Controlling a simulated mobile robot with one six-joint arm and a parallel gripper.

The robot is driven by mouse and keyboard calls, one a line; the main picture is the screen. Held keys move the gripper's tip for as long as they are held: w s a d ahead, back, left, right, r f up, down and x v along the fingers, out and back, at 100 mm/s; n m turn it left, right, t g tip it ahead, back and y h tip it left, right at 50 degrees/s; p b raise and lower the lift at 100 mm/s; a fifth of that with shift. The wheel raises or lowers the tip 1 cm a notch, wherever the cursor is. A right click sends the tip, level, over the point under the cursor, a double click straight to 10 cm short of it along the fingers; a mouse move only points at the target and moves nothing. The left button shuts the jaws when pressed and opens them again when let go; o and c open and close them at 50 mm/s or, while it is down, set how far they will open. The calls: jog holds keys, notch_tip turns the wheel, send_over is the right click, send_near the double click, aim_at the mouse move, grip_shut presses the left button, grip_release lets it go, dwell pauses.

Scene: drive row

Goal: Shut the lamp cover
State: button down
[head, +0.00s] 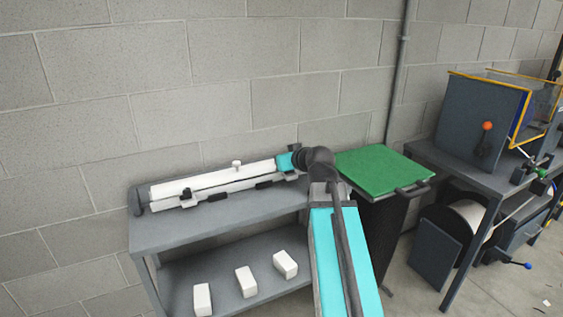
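A long, low white fixture, which looks like the lamp, lies along the top of a grey bench. A white strip (212,182), apparently its cover, runs along it with a small white knob (237,164) on top. Dark clips (216,197) sit along its front edge. I cannot tell from this angle whether the cover is open or shut. My turquoise and dark arm rises from the bottom, and its bent joint is in front of the fixture's right end. I cannot make out my gripper's fingers.
Three white blocks (246,281) lie on the bench's lower shelf (225,301). Right of my arm is a green lid (383,170) with a dark handle on a black bin. A dark machine (482,118) with an orange knob stands on a table farther right. A block wall is behind.

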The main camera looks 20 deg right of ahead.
jog(key=shift+s+d+f, duration=0.1)
jog(key=shift+s+f, duration=0.05)
jog(key=shift+f, duration=0.15)
dwell(0.4)
jog(key=shift+r, duration=0.1)
notch_tip(320, 180, up, 4)
jog(key=p, duration=0.2)
jog(key=s+b, duration=0.1)
jog(key=s+f, duration=0.1)
jog(key=s, duration=0.1)
jog(key=s+f+b, duration=0.1)
jog(key=s, duration=0.1)
jog(key=shift+s+f+b, duration=0.1)
jog(key=shift+b, duration=0.25)
jog(key=shift+s+f+b, duration=0.1)
jog(key=shift+s+b, duration=0.3)
jog(key=shift+b, duration=0.8)
jog(key=shift+s+f+b, duration=0.25)
jog(key=shift+s+b, duration=0.6)
jog(key=shift+b, duration=0.85)
jog(key=shift+s+f+b, duration=0.2)
jog(key=shift+s+b, duration=0.65)
jog(key=shift+b, duration=0.8)
